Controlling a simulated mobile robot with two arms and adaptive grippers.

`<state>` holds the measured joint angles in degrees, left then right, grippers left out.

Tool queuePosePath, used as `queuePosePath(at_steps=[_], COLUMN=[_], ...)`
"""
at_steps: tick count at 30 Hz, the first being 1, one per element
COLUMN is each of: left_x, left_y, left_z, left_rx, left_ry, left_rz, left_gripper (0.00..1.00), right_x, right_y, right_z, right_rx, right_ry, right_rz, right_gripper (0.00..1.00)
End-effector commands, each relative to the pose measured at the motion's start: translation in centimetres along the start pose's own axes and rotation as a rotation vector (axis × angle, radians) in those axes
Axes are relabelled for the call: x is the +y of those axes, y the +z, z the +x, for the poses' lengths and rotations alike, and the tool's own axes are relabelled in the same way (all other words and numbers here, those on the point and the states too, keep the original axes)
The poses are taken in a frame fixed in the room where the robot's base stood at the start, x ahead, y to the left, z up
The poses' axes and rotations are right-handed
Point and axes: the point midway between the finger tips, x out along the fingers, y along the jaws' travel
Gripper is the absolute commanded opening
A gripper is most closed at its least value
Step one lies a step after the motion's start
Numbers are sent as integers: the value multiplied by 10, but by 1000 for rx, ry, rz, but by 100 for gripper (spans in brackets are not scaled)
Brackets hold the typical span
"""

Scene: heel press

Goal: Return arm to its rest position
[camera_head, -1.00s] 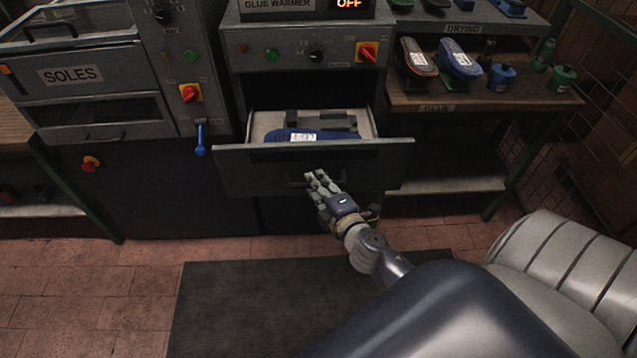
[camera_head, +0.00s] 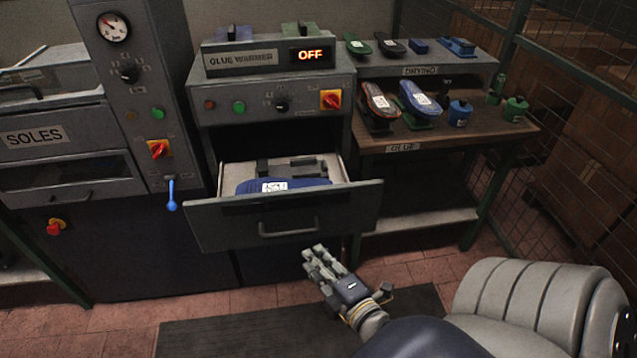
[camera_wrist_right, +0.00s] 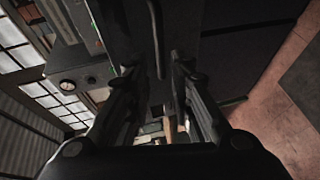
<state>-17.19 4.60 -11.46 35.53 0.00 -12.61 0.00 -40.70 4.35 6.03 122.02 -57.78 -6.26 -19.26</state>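My right gripper (camera_head: 322,262) is in front of and below the open glue warmer drawer (camera_head: 345,208), to the right of its handle (camera_head: 288,227) and apart from it. In the right wrist view its two fingers (camera_wrist_right: 152,92) are spread with nothing between them, and the handle (camera_wrist_right: 157,40) shows beyond them. A blue sole (camera_head: 285,185) with a white label lies in the drawer. My left gripper is not in either view.
The glue warmer (camera_head: 270,90) reads OFF. At right is the drying shelf (camera_head: 430,68) with soles and bottles. A dark mat (camera_head: 250,335) lies on the tiled floor.

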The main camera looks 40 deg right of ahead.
Motion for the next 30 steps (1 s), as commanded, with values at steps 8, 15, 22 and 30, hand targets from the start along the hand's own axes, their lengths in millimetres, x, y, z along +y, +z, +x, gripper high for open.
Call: queuePosePath(at_steps=[8, 15, 22, 30], left_x=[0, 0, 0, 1], left_y=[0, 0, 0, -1], left_z=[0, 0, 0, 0], left_rx=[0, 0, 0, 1], left_ry=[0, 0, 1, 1], left_rz=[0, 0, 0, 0], left_gripper=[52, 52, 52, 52], right_x=[0, 0, -29, -191], right_y=[0, 0, 1, -2], right_z=[-1, -1, 3, 1], right_rx=[-1, 0, -6, -76], right_ry=[0, 0, -52, -349], right_rz=[-1, -1, 52, 354], right_gripper=[21, 21, 21, 21])
